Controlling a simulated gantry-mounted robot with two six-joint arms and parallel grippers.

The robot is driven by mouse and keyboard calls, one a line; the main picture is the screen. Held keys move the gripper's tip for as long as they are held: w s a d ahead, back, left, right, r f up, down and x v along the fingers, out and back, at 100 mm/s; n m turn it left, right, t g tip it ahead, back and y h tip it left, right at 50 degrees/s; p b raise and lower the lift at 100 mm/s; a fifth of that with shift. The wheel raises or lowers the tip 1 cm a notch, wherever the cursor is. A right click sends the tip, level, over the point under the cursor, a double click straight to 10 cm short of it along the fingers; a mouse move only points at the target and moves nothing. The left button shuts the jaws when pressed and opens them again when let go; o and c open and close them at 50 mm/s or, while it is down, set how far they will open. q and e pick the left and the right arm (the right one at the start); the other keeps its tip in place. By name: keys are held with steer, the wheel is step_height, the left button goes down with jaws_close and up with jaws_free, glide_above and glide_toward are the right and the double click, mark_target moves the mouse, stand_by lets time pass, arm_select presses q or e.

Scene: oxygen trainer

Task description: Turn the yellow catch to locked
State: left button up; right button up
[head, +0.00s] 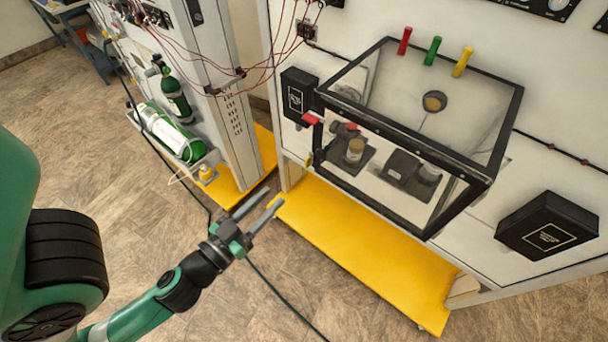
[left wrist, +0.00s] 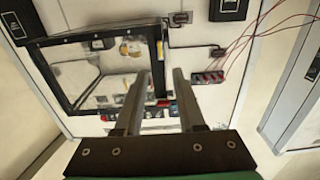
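A small yellow catch (head: 309,160) shows at the lower left edge of the clear, black-framed box (head: 480,180) on the white panel. A small yellow part that looks like the same catch shows in the left wrist view (left wrist: 160,50), beyond my fingertips. Its exact position is too small to tell. My left gripper (head: 275,197) is open and empty, to the lower left of the catch and apart from it. In the left wrist view the two fingers (left wrist: 160,72) stand apart with nothing between them. My right gripper is in neither view.
Red pieces (head: 323,118) sit at the box's left corner. Black boxes (head: 299,96) flank it. A yellow base plate (head: 365,250) juts out below. The floor around my left gripper is mostly clear.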

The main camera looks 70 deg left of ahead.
arm_select(q)
steer(key=p, duration=0.4)
glide_toward(309, 160)
steer(key=w+a, duration=0.1)
steer(key=p+x, duration=0.2)
steer(key=x, duration=0.4)
steer(key=shift+f, duration=0.45)
steer(key=shift+c, duration=0.3)
jaws_close()
